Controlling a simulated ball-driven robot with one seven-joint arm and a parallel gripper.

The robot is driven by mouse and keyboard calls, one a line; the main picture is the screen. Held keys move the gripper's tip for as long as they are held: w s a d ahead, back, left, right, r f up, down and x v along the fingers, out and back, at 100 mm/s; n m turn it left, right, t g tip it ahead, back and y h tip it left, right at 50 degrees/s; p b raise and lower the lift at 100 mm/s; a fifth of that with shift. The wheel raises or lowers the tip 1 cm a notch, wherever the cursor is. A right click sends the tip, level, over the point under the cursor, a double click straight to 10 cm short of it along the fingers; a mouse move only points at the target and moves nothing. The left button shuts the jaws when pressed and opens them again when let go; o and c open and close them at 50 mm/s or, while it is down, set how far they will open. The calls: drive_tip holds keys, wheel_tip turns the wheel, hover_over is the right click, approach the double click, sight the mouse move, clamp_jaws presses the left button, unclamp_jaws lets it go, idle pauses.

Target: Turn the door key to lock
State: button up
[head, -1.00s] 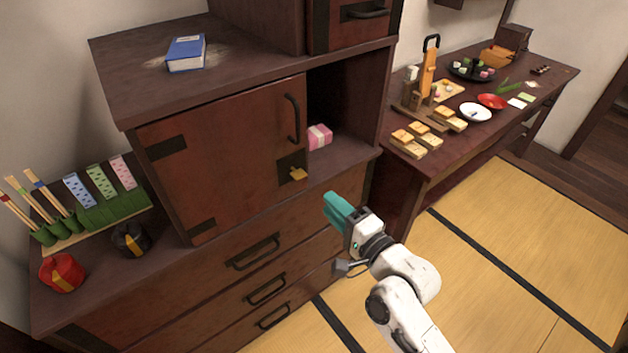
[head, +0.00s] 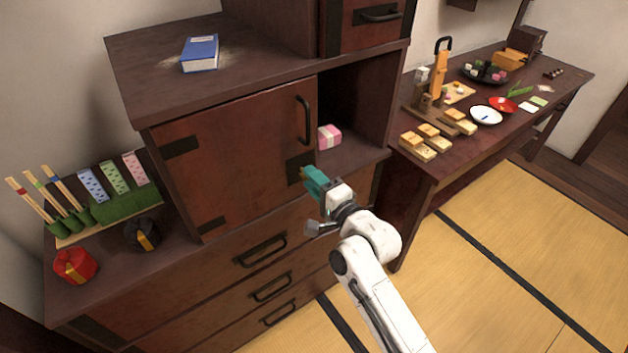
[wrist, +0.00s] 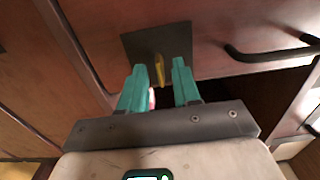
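The door key (wrist: 160,70) is yellow and stands out from a dark square plate (wrist: 140,45) on the reddish-brown cabinet door (head: 235,150). In the head view the plate (head: 296,163) sits at the door's lower right, and the key is mostly hidden by my gripper. My gripper (head: 310,176) has teal fingers and is in front of the plate. In the wrist view my gripper (wrist: 160,75) is open, with one finger on each side of the key and gaps between. Whether the fingertips reach past the key's head is hard to tell.
A black door handle (head: 304,120) is above the plate. A pink box (head: 329,137) sits in the open compartment to the right. A blue book (head: 200,53) lies on top. Drawers with black handles (head: 260,251) are below. Tatami floor is clear at right.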

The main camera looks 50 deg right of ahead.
clamp_jaws()
drive_tip(key=shift+n, duration=0.3)
idle(0.3)
drive_tip(key=shift+f+n+b, duration=0.1)
drive_tip(key=shift+n+b, duration=1.25)
drive_tip(key=shift+n, duration=7.25)
